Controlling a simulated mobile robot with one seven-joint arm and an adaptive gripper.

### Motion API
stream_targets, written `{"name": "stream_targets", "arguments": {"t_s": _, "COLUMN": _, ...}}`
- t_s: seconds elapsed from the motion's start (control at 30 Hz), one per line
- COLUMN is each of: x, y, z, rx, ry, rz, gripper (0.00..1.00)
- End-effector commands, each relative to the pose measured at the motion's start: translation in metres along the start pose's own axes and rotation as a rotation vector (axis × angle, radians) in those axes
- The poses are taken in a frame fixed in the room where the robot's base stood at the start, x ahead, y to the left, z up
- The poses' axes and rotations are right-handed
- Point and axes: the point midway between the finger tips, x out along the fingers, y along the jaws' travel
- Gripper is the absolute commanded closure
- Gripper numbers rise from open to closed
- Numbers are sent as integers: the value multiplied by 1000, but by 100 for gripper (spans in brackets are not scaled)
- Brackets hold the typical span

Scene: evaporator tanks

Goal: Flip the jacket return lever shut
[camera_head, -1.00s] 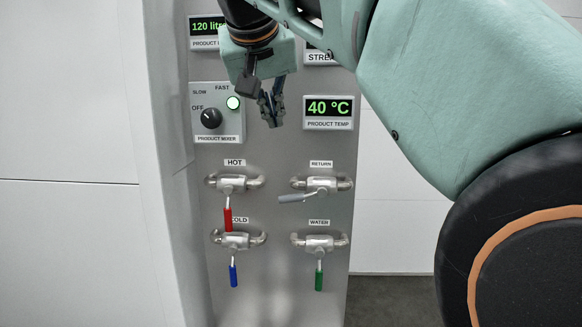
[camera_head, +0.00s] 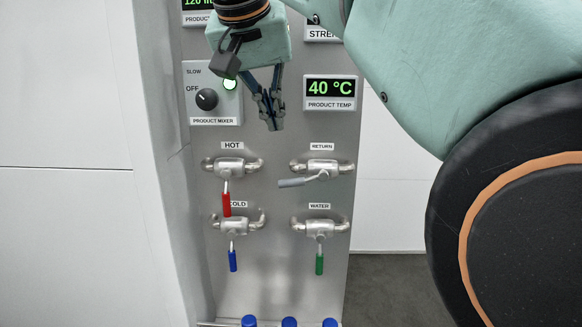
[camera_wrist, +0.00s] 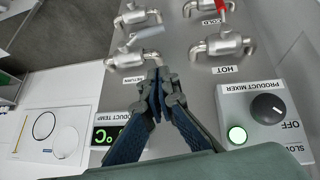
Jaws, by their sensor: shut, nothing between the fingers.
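The jacket return lever (camera_head: 292,183) has a grey handle on a metal valve under the RETURN label (camera_head: 321,146). In the head view its handle points left and slightly down, nearly in line with the pipe. The grey handle also shows in the wrist view (camera_wrist: 147,33), beyond the fingertips. My gripper (camera_head: 274,124) is shut and empty, in front of the panel, above and a little left of the return valve. It is apart from the lever. In the wrist view my gripper (camera_wrist: 162,76) overlaps the view of the panel near the RETURN label.
The HOT valve with a red handle (camera_head: 227,204), the COLD valve with a blue handle (camera_head: 233,261) and the WATER valve with a green handle (camera_head: 319,264) all hang down nearby. A mixer box (camera_head: 214,100) and a temperature display (camera_head: 331,92) are above. Blue-capped items (camera_head: 289,322) stand below.

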Motion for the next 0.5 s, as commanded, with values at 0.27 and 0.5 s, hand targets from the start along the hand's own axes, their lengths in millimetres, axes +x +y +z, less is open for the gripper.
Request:
{"name": "stream_targets", "arguments": {"t_s": 0.27, "x": 63, "y": 1, "z": 1, "rx": 0, "ry": -3, "rz": 3, "gripper": 100}}
{"name": "stream_targets", "arguments": {"t_s": 0.5, "x": 93, "y": 0, "z": 16, "rx": -1, "ry": -1, "rz": 0, "gripper": 100}}
